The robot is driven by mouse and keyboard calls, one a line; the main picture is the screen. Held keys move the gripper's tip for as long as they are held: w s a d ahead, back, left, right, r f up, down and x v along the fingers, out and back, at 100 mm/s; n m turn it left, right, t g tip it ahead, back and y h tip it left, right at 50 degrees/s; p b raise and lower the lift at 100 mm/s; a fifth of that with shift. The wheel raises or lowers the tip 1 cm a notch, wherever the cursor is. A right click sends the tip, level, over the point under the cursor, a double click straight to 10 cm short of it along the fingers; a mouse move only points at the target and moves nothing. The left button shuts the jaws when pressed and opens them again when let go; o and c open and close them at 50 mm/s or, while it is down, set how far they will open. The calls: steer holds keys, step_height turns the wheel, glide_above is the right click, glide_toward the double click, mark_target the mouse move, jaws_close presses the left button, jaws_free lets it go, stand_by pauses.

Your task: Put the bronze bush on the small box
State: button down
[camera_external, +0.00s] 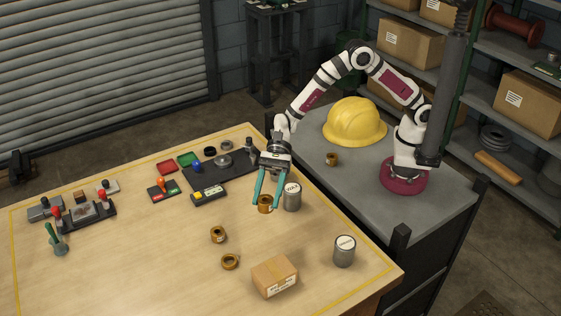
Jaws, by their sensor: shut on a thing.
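My gripper (267,202), with teal fingers, points down over the wooden table. It is shut on a bronze bush (265,205), a short ring between the fingertips. I cannot tell whether this bush touches the table. The small box (274,277) is a brown cardboard box with a white label, near the table's front edge, below and slightly right of my gripper in the picture. Its top is bare. Two more bronze bushes lie on the table, one upper (218,235) and one lower (230,262), left of the small box.
A grey can (292,197) stands just right of my fingers; another can (344,251) stands right of the box. A dark tray (220,172) and fixtures lie behind left. A similar bush (332,159) and yellow helmet (355,122) sit on the grey bench. Table between bush and box is clear.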

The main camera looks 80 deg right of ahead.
glide_above(276, 265)
steer(key=f, duration=0.6)
steer(key=shift+w+d+f, duration=0.15)
steer(key=shift+d, duration=0.15)
steer(key=shift+a+f, duration=0.15)
steer(key=shift+f, duration=0.95)
steer(key=shift+a+f, duration=0.1)
steer(key=shift+f, duration=0.95)
steer(key=shift+f, duration=0.1)
steer(key=shift+c, duration=1.4)
jaws_free()
steer(key=shift+f, duration=0.1)
